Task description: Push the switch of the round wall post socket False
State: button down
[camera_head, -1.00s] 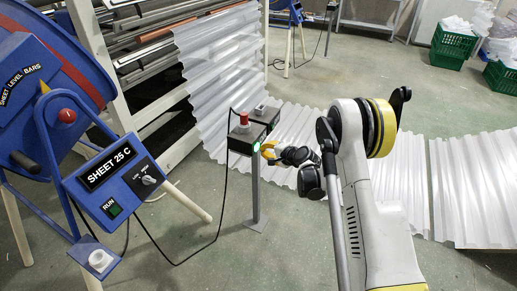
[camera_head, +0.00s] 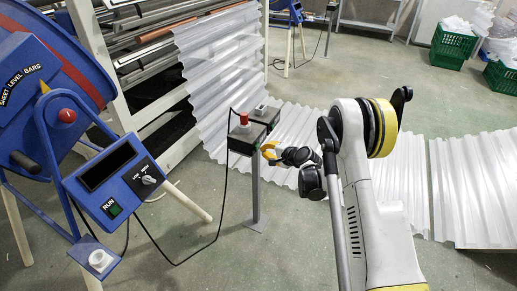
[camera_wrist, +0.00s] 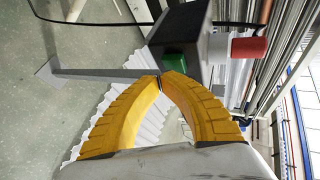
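The post socket (camera_head: 246,137) is a dark box on a thin grey post, with a red knob (camera_head: 242,118) on top. In the wrist view the box (camera_wrist: 195,35) shows a green switch (camera_wrist: 175,60) on its near face, unlit. My gripper (camera_head: 268,150) is at the right side of the box. In the wrist view its yellow fingers (camera_wrist: 161,78) meet at the tips, holding nothing, just beside the green switch's edge. I cannot tell whether the tips touch the switch. In the head view the switch is not clearly visible.
A blue machine (camera_head: 110,185) with a dark display and a RUN button stands at the left. A cable runs from it to the post. Corrugated sheets (camera_head: 215,80) lie behind and right of the post. Green crates (camera_head: 453,47) stand far right. Floor in front is clear.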

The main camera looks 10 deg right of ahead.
jog(key=shift+s+d, duration=0.15)
jog(key=shift+d, duration=0.05)
jog(key=s+d, duration=0.3)
jog(key=d, duration=0.2)
jog(key=shift+s, duration=0.25)
dwell(0.3)
jog(key=shift+r, duration=0.1)
